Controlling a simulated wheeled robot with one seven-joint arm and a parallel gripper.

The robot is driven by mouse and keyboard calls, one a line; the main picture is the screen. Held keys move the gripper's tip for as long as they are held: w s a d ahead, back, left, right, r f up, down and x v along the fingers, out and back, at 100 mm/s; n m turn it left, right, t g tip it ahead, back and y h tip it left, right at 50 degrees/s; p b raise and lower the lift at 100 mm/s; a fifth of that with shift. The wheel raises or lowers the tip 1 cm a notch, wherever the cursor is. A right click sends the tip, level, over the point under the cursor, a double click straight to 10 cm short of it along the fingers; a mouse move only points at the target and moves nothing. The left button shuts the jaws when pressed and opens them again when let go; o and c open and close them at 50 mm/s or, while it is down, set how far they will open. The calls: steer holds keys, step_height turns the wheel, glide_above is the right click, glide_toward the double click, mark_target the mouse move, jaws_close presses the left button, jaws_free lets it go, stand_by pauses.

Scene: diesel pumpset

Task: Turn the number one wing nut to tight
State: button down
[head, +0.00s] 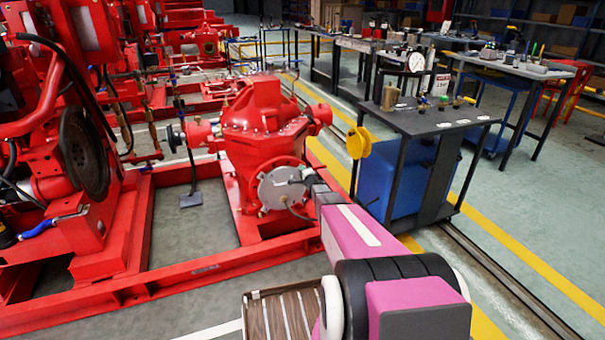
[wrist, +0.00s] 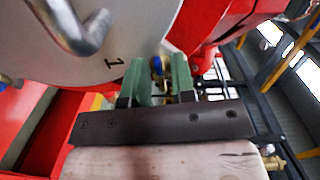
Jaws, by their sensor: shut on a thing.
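The round grey cover plate (head: 277,192) is on the front of the red pump casing (head: 262,120). In the wrist view the plate (wrist: 135,28) fills the upper left, with a black "1" printed near its edge. My gripper (wrist: 158,75) has its two green fingers at the plate's edge, just right of that "1". It is shut on the number one wing nut, which is mostly hidden between the fingers; its angle cannot be told. In the head view my gripper (head: 305,179) reaches the plate's right side and its fingers are too small to make out.
A curved grey metal handle (wrist: 75,28) stands out from the plate, left of my fingers. Red base rails (head: 180,275) run below the pump. A dark work cart (head: 425,120) with small fittings stands to the right, beyond a yellow floor line.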

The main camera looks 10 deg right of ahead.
steer(key=shift+m, duration=0.3)
steer(key=c, duration=1.3)
jaws_free()
steer(key=s+d, duration=0.2)
steer(key=s, duration=0.8)
steer(key=shift+s, duration=0.3)
steer(key=shift+r, duration=0.15)
